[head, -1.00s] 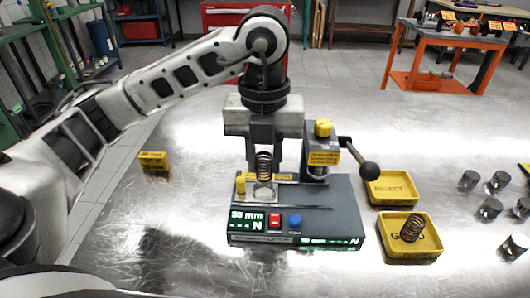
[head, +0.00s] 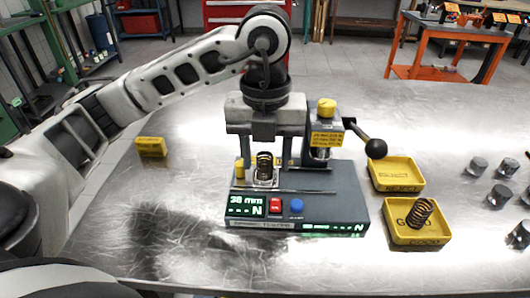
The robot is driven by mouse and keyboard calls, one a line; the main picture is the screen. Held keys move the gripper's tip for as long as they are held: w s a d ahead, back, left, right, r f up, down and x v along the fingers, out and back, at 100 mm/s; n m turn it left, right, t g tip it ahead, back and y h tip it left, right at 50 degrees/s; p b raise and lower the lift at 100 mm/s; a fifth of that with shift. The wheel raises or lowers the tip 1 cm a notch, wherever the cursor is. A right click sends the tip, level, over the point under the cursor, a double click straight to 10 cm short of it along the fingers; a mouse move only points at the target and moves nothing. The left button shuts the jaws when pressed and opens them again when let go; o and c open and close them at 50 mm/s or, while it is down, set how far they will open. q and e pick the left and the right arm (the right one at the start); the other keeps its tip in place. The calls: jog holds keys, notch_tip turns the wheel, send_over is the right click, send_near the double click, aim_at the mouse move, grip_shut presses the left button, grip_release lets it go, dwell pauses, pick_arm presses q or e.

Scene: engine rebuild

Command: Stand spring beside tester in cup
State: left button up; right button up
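A dark coil spring (head: 264,167) stands upright at the tester's silver plate, beside a small yellow post. The tester (head: 345,195) is a grey box with a green display reading 38 mm, red and blue buttons, a yellow-topped column and a black-knobbed lever. My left gripper (head: 264,153) points down over the plate, its fingers spread to either side of the spring with gaps visible. The spring's base and any cup rim are too small to make out clearly. A second spring (head: 419,212) leans in the yellow GOOD tray (head: 405,238). My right gripper is not in view.
A yellow REJECT tray (head: 397,186) sits empty behind the GOOD tray. Several metal cylinders (head: 499,196) stand at the right. The metal table's front left is clear.

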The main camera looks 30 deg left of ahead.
pick_arm(q)
jog(key=shift+a, duration=0.1)
dwell(0.3)
notch_tip(320, 180, up, 16)
jog(key=p, duration=0.4)
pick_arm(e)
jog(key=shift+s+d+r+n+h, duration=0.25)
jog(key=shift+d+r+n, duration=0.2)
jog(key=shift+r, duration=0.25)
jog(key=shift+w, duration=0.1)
pick_arm(q)
jog(key=shift+f, duration=0.1)
